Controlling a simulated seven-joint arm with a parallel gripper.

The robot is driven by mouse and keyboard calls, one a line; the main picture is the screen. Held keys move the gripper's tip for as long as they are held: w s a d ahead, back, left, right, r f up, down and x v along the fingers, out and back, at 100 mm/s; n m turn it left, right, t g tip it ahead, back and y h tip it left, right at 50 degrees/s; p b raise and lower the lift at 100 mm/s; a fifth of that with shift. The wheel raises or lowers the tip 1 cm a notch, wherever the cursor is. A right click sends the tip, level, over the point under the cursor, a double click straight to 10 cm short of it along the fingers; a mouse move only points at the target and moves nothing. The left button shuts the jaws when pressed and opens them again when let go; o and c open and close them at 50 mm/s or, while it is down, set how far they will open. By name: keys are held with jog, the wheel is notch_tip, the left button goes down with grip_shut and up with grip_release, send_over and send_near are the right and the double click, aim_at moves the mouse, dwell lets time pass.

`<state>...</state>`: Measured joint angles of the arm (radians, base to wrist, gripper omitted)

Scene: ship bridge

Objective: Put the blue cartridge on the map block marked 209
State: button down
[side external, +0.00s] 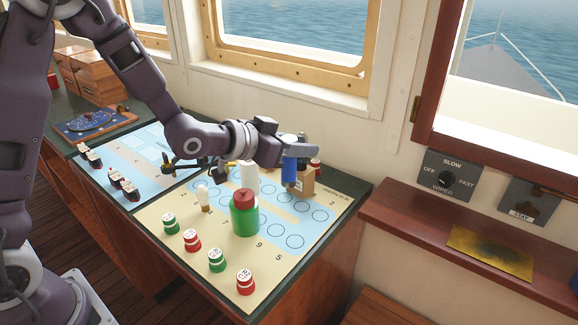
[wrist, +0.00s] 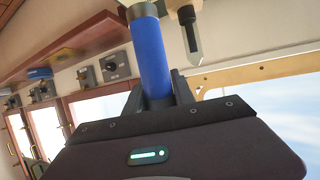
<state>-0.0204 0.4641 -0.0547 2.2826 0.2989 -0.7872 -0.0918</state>
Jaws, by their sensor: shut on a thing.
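The blue cartridge (side external: 289,172) is held upright in my gripper (side external: 290,152), above the far part of the tan and pale-blue map sheet (side external: 318,231) in the side external view. In the wrist view the blue cartridge (wrist: 152,58) stands between the two dark fingers (wrist: 158,98) of my gripper, which are shut on it. The map sheet carries rows of circles and small printed numbers. I cannot make out a 209 mark. I cannot tell whether the cartridge's lower end touches anything.
A brown block (side external: 304,181) stands close beside the cartridge. A white cylinder (side external: 250,175), a green red-capped bottle (side external: 244,215) and a small white-topped piece (side external: 203,196) stand nearby. Several red and green labelled pieces (side external: 216,260) line the sheet's near edge. The sheet's right part is clear.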

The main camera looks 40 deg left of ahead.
jog(key=a+r+n+y, duration=0.2)
jog(key=a, duration=0.7)
jog(key=w+a+h, duration=0.1)
jog(key=w+a, duration=0.8)
jog(key=w, duration=0.5)
notch_tip(320, 180, down, 10)
jog(key=shift+a+r+m, duration=0.15)
jog(key=shift+a+m, duration=0.05)
jog(key=shift+m, duration=0.1)
jog(key=shift+w, duration=0.1)
jog(key=c, duration=1.1)
grip_release()
jog(key=shift+o, duration=0.2)
